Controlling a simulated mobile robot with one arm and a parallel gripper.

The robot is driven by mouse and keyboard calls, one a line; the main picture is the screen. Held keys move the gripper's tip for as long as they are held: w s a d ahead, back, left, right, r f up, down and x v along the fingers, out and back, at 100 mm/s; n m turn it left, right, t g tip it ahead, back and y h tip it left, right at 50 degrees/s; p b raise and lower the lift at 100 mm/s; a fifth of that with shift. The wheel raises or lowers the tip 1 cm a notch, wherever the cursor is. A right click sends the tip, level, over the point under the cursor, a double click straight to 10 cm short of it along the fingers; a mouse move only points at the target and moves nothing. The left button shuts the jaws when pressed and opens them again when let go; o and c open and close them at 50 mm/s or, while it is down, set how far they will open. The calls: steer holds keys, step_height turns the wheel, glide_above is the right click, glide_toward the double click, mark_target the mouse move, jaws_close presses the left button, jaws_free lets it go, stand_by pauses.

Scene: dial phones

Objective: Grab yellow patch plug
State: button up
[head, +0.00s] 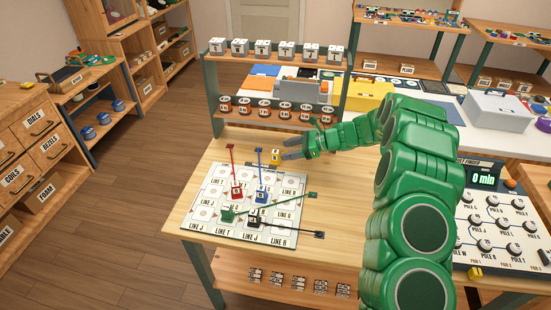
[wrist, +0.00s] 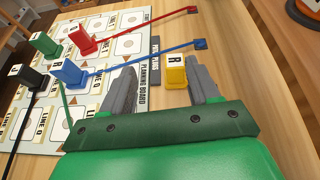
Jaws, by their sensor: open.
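The yellow patch plug (wrist: 175,72) stands on the wooden table just off the edge of the planning board (wrist: 152,62). It also shows in the head view (head: 275,158), near the board's far right corner. My gripper (wrist: 158,75) is open. In the wrist view its two grey fingers are on either side of the yellow plug, with the plug nearer the right finger. I cannot tell whether that finger touches it. In the head view my gripper (head: 283,154) reaches in from the right at the plug, and its fingers partly crowd the view of it.
Red (head: 237,192), blue (head: 262,196), green (head: 228,215) and black (head: 254,221) plugs with cords stand on the board, close to my gripper's left. A rack (head: 279,91) with dial parts stands behind. Bare table lies right of the board.

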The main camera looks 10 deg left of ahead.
mark_target(275, 157)
steer(key=shift+w+f+m, duration=0.25)
steer(key=shift+w+f, duration=0.2)
steer(key=shift+f, duration=0.2)
steer(key=shift+w+f+m, duration=0.25)
steer(key=shift+w+f, duration=0.2)
steer(key=shift+f, duration=0.15)
steer(key=shift+a+f, duration=0.1)
steer(key=shift+r+x, duration=0.2)
steer(key=shift+x, duration=1.65)
steer(key=shift+r+x, duration=0.2)
steer(key=shift+x, duration=1.7)
steer(key=shift+w+a, duration=0.1)
steer(key=c, duration=1.1)
steer(key=shift+o, duration=0.2)
